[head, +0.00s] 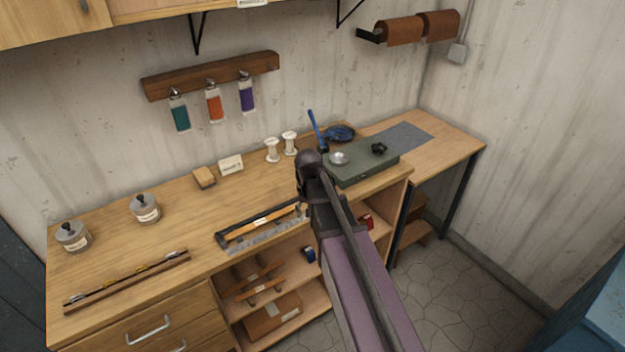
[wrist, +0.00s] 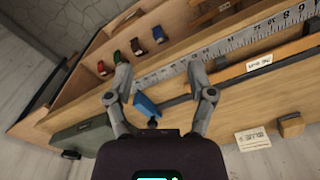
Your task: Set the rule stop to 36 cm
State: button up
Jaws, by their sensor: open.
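The rule is a pale steel strip (wrist: 218,45) with dark numbers, lying along a dark rail (wrist: 240,75) with a white label. In the head view the rule (head: 265,240) lies near the bench's front edge, its right end hidden by my arm. A blue piece (wrist: 147,106), apparently the stop, sits near the rail's left end in the wrist view, with a small black knob below it. The reading beside it is too small to tell. My gripper (wrist: 158,72) is open, its fingers on either side of the blue piece. I cannot tell whether they touch it.
A green box (head: 362,166) with a dark knob stands right of my gripper. White spools (head: 272,150), a card (head: 230,166) and a wooden block (head: 204,177) stand behind the rule. Jars (head: 145,208) and a slim rack (head: 128,281) are left. Bare bench lies between.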

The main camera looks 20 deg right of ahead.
jog(key=w+d+r+m+p, duration=0.1)
jog(key=w+d+r+p, duration=0.2)
jog(key=w, duration=0.6)
jog(key=w+d+r+m+p, duration=0.2)
jog(key=w+d+r+p, duration=0.1)
jog(key=w, duration=0.7)
notch_tip(320, 180, up, 2)
jog(key=shift+w+d+r+p, duration=0.2)
jog(key=shift+w+d+p, duration=0.1)
jog(key=shift+p, duration=0.35)
jog(key=shift+f, duration=0.25)
notch_tip(320, 180, down, 13)
jog(key=b, duration=1.3)
jog(key=shift+f+b, duration=0.2)
jog(key=shift+b, duration=0.2)
grip_shut()
